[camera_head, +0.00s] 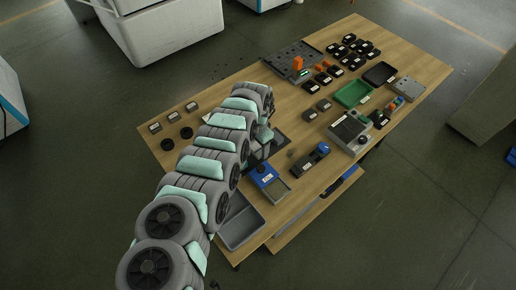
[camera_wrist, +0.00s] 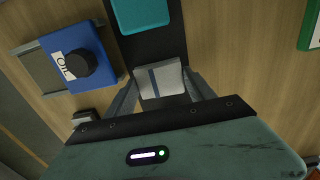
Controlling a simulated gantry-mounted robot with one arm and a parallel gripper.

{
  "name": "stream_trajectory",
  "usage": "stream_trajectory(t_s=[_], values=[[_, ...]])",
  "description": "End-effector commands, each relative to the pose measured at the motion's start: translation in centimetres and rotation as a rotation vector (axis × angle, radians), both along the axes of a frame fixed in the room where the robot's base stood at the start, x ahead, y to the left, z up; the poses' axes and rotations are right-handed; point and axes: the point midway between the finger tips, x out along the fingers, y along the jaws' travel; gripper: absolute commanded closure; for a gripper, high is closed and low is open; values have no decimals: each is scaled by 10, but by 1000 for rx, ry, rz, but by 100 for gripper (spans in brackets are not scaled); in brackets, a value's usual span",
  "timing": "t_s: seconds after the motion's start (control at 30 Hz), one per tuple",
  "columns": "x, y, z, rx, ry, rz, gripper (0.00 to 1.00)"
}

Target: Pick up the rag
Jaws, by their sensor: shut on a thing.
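The rag (camera_wrist: 161,80) is a small pale grey folded cloth with a blue stripe, seen in the wrist view. My gripper (camera_wrist: 162,92) has one finger on each side of it and is shut on it. The rag lies over a dark strip or tray (camera_wrist: 152,48); I cannot tell whether it touches it. In the head view my arm covers the rag and most of my gripper, over the middle of the wooden table (camera_head: 218,102).
A teal item (camera_wrist: 142,12) lies on the dark surface. A green tray (camera_head: 354,94), a grey bin (camera_head: 241,224) and several small black parts crowd the table. Its far left is emptier.

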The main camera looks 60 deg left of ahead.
Motion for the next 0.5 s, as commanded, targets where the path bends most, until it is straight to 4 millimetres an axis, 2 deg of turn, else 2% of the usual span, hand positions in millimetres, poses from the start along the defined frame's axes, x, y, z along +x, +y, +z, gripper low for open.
stream_trajectory(t_s=[0.27, 0.5], values=[[0, 2, 13, 2, -1, 1, 76], [-1, 3, 50, 3, 1, 0, 76]])
